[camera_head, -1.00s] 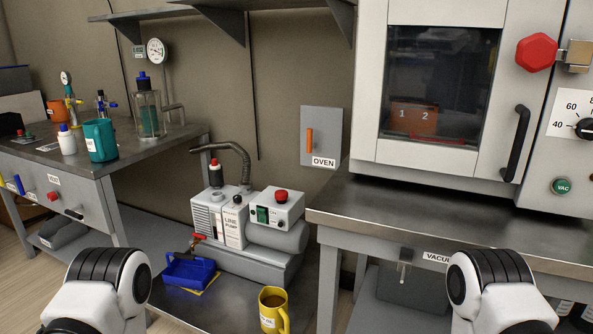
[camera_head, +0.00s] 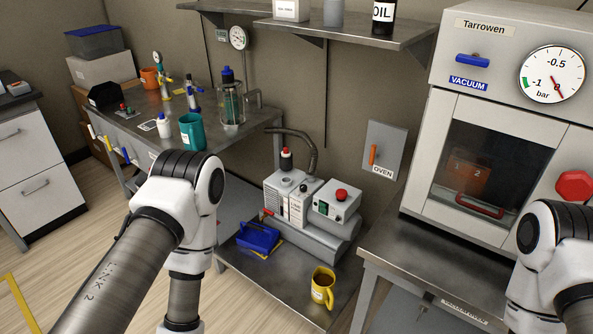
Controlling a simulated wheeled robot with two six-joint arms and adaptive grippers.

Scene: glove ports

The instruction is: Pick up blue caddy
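The blue caddy (camera_head: 258,238) is a small open tray with a handle. It sits on the low metal shelf (camera_head: 283,284) in front of the grey line pump, on or against something yellow. My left arm stands in the left half of the head view, to the left of the caddy. My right arm shows at the right edge, in front of the oven. Neither gripper is in view.
A yellow mug (camera_head: 322,287) with dark contents stands to the right of the caddy on the low shelf. The line pump (camera_head: 300,203) is right behind the caddy. A metal bench (camera_head: 150,119) with a teal mug (camera_head: 191,131) is at left. The oven table (camera_head: 400,246) is at right.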

